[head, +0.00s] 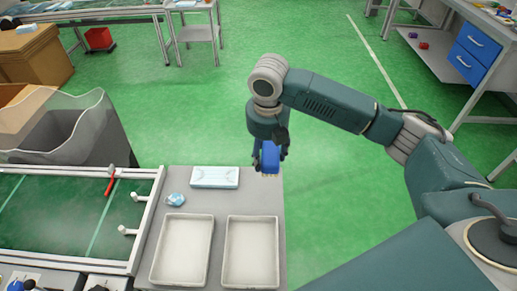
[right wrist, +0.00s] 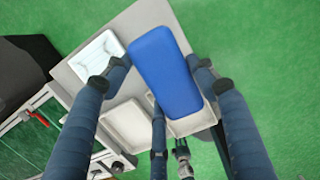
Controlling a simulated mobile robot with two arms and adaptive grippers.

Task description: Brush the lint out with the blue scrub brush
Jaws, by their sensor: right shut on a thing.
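My right gripper (head: 270,152) is above the right edge of the grey table, beyond the two trays. It is shut on the blue scrub brush (head: 270,161). In the right wrist view the brush's smooth blue back (right wrist: 166,72) shows between the fingers; its bristle side is mostly hidden. Two shallow pale trays, a left one (head: 182,250) and a right one (head: 250,252), lie side by side on the table. Both look empty; I cannot make out any lint in them. My left gripper is not in view.
A box of light-blue masks (head: 215,177) and a crumpled blue item (head: 175,200) lie behind the trays. Green floor right of the table is clear.

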